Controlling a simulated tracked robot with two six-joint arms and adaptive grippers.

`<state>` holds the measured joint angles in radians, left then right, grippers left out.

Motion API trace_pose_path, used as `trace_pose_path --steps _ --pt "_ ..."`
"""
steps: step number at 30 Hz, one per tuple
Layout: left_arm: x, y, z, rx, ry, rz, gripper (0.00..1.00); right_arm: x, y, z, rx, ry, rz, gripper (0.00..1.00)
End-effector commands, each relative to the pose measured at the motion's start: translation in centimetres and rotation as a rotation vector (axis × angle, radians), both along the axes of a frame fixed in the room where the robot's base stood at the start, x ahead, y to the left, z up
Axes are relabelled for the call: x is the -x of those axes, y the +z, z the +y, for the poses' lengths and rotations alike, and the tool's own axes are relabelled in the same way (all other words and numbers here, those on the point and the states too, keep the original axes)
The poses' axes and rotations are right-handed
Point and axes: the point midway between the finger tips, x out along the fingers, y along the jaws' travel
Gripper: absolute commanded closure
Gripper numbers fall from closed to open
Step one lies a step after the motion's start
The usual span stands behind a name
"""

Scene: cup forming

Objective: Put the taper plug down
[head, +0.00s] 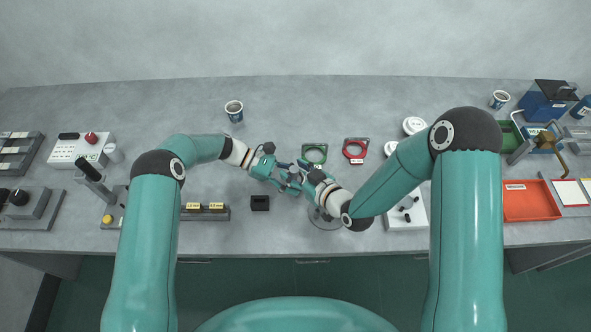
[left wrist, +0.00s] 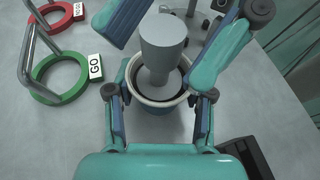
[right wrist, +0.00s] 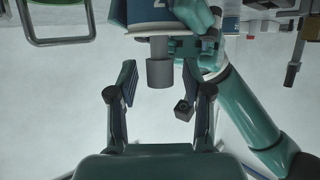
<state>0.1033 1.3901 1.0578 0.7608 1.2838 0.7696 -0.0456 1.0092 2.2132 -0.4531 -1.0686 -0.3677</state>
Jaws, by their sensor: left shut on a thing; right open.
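My left gripper (head: 286,180) is shut on a paper cup with a blue outside and a pale rim (left wrist: 158,105), held above the bench. The grey taper plug (left wrist: 164,45) stands in the cup's mouth, its wide end sticking out; its lower part is hidden inside. In the right wrist view the plug (right wrist: 160,72) points toward my right gripper (right wrist: 158,85). That gripper is open, with its fingers either side of the plug's end and gaps between. In the head view the grippers hide the cup and plug.
Green GO ring (head: 314,153) and red NO GO ring (head: 356,150) lie just behind the grippers. A black block (head: 260,202) stands in front left. Another cup (head: 234,110) stands at the back. An orange tray (head: 530,200) is far right. Bare bench lies behind the rings.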

Motion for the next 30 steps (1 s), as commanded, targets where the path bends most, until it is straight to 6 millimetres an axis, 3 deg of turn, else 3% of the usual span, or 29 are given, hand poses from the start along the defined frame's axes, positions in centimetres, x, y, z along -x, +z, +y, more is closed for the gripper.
trace_pose_path --steps 7,19,30 --pt "0.0 0.0 0.0 0.0 0.0 0.0 0.9 0.7 0.6 -0.7 0.0 -0.001 0.0 0.5" --pt "0.0 0.0 0.0 0.001 0.0 0.0 0.9 5.0 2.7 -4.0 0.0 -0.001 0.001 0.5" --pt "0.0 0.1 0.0 0.001 0.0 0.0 0.9 5.5 3.0 -4.4 0.0 0.0 0.0 0.5"
